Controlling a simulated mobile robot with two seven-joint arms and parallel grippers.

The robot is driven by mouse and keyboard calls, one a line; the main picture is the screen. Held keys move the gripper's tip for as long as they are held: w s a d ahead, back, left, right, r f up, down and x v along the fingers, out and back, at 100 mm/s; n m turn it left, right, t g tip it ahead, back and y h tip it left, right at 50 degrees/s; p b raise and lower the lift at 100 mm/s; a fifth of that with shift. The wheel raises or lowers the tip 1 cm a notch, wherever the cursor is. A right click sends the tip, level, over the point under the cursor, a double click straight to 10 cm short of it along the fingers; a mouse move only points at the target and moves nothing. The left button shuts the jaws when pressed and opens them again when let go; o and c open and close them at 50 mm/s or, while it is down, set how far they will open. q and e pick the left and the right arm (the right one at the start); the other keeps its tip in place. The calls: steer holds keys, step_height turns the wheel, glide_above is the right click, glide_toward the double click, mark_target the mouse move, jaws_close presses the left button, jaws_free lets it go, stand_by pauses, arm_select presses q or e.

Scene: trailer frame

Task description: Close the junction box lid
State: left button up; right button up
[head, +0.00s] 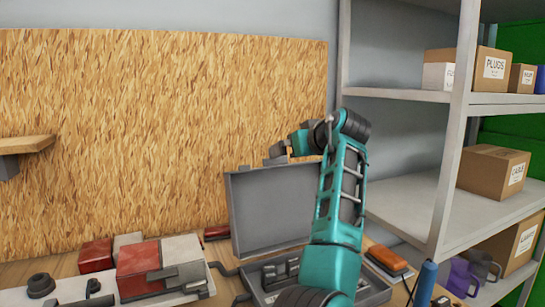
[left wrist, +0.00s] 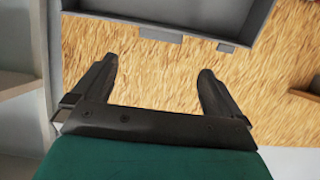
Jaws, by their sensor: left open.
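The grey junction box lid (head: 272,208) stands open and upright at the back of its box, in front of the chipboard wall. The junction box base (head: 255,283) lies below it with grey parts inside, its right part hidden behind my teal left arm. My left gripper (head: 285,150) is above the lid's upper edge, near its right part, with nothing in it. In the left wrist view, the two dark fingers of my left gripper (left wrist: 155,78) are wide apart and empty. A grey framed panel, which looks like the lid (left wrist: 165,15), shows beyond them at the top. My right gripper is not seen.
Red and grey blocks (head: 160,265) and dark round parts (head: 40,285) lie left of the box. An orange-brown item (head: 387,258) and a blue handle (head: 425,283) are right. A metal shelf (head: 415,205) with cartons stands close on the right.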

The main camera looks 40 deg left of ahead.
arm_select(q)
steer(key=p+x, duration=0.1)
steer(key=x, duration=1.1)
steer(key=shift+w+a, duration=0.1)
steer(key=shift+w, duration=0.05)
steer(key=shift+c, duration=0.3)
steer(key=c, duration=1.3)
steer(key=shift+o, duration=0.2)
steer(key=shift+s+d, duration=0.2)
steer(key=shift+d, duration=0.25)
steer(key=d+b, duration=0.1)
steer(key=s+d+t+y+b, duration=0.1)
steer(key=d, duration=0.1)
steer(key=s+d+r+y+b, duration=0.1)
steer(key=shift+s+d, duration=0.15)
steer(key=v, duration=0.2)
steer(key=b+v, duration=0.1)
steer(key=v, duration=0.2)
steer(key=f+v, duration=0.1)
steer(key=v, duration=0.1)
steer(key=shift+s+d+b, duration=0.3)
steer(key=shift+d, duration=0.15)
steer(key=shift+s+d+f, duration=0.1)
steer(key=shift+s+d, duration=0.25)
steer(key=shift+d, duration=0.3)
